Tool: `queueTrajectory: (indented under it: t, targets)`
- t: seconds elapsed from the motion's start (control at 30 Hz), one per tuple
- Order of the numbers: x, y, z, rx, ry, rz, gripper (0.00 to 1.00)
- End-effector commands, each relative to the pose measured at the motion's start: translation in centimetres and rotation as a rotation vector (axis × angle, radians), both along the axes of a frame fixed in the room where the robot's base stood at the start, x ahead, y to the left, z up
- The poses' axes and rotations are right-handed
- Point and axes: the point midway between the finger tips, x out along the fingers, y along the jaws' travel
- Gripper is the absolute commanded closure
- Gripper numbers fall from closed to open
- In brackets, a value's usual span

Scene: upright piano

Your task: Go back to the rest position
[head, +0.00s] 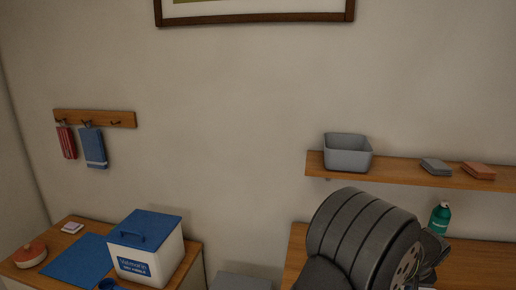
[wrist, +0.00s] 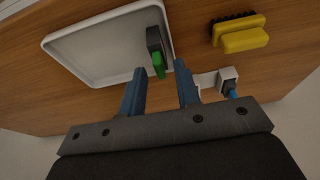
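My gripper (wrist: 160,68) shows in the wrist view as two blue fingers standing apart, with nothing between them. It is open and empty above a wooden surface (wrist: 62,102). In the head view my dark arm covers part of the right-hand wooden top (head: 482,262), and the fingers are hidden there.
In the wrist view, a white tray (wrist: 85,62) with a dark grey and green object (wrist: 155,45) at its edge lies beyond the fingertips. A yellow brush (wrist: 240,38) and a small white-and-blue item (wrist: 228,80) lie to the right. A shelf (head: 400,173) crosses the wall.

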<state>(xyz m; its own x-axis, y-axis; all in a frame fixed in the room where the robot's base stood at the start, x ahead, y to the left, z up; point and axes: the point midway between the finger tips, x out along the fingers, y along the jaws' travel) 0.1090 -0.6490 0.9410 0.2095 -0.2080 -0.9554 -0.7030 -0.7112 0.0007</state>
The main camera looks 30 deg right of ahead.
Motion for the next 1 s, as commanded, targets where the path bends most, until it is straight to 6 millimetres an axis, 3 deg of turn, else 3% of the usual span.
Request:
queueTrajectory:
  t: [0.03,0.2,0.47,0.8,1.0]
  targets:
    - [0.1,-0.1,-1.0,0.002,0.001,0.000,0.70]
    - [0.1,-0.1,2.1,-0.002,-0.001,-0.001,0.70]
    - [0.1,-0.1,3.5,0.000,-0.002,-0.001,0.70]
    - [0.1,-0.1,3.4,0.001,-0.001,-0.001,0.70]
    - [0.1,0.0,1.4,0.003,0.000,-0.001,0.70]
